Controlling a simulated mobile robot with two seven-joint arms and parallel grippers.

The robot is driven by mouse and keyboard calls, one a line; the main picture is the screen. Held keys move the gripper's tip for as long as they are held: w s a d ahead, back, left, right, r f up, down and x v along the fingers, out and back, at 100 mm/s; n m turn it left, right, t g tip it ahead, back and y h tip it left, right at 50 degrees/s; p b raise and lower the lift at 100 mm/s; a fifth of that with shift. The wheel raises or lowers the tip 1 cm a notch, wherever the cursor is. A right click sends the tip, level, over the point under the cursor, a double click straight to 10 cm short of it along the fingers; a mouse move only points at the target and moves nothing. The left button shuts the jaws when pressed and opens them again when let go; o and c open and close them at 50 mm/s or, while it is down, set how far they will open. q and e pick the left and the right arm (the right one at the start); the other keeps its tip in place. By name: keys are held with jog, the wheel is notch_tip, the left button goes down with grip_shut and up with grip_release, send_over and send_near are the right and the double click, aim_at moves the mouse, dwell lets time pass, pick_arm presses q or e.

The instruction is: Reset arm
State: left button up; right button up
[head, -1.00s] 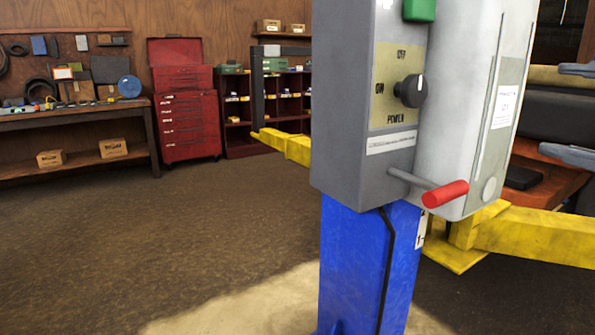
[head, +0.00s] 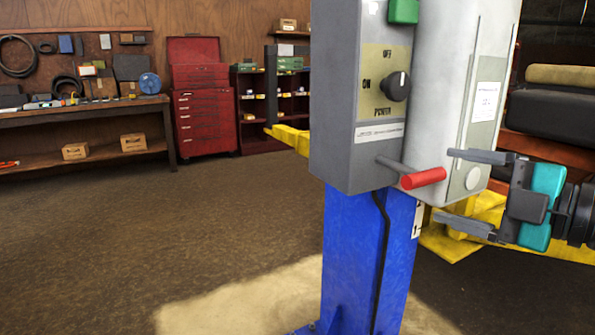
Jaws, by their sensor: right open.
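My right gripper (head: 476,192) comes in from the right edge of the head view. Its two grey fingers are spread apart, pointing left, with nothing between them. It is beside the lift's control box (head: 357,110), just right of the red-handled lever (head: 424,178), which sticks out from the box's lower front. The fingers overlap the lower right of the box in the picture. I cannot tell whether they touch it. The power knob (head: 395,86) and a green button (head: 404,10) are higher on the box. My left gripper is not in view.
The box sits on a blue post (head: 353,260). Yellow lift arms (head: 289,138) reach out behind it. A red tool chest (head: 203,115), a workbench (head: 80,112) and a shelf (head: 287,112) stand along the back wall. The brown floor (head: 150,230) at left is clear.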

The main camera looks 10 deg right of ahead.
jog(key=a+f+m+h, duration=0.1)
jog(key=a+f+m, duration=0.4)
jog(key=f, duration=0.6)
jog(key=a+f+m, duration=0.4)
jog(key=f+m, duration=0.1)
jog(key=f, duration=0.6)
jog(key=s+a+f+m+g+h, duration=0.1)
jog(key=s+f+m+g+h, duration=0.15)
jog(key=s+f+m, duration=0.55)
jog(key=s+a+f+m+g+h, duration=0.1)
jog(key=s+f+h, duration=0.25)
jog(key=f, duration=0.75)
pick_arm(q)
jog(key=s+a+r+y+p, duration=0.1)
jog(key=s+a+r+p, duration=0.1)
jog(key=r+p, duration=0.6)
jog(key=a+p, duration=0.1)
jog(key=p, duration=0.3)
jog(key=shift+p, duration=0.3)
pick_arm(e)
notch_tip(320, 180, up, 8)
jog(key=s+d+h, duration=0.1)
jog(key=d, duration=0.2)
jog(key=shift+s+m, duration=0.3)
jog(key=shift+s, duration=0.05)
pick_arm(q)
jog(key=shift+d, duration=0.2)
pick_arm(e)
jog(key=shift+a, duration=0.1)
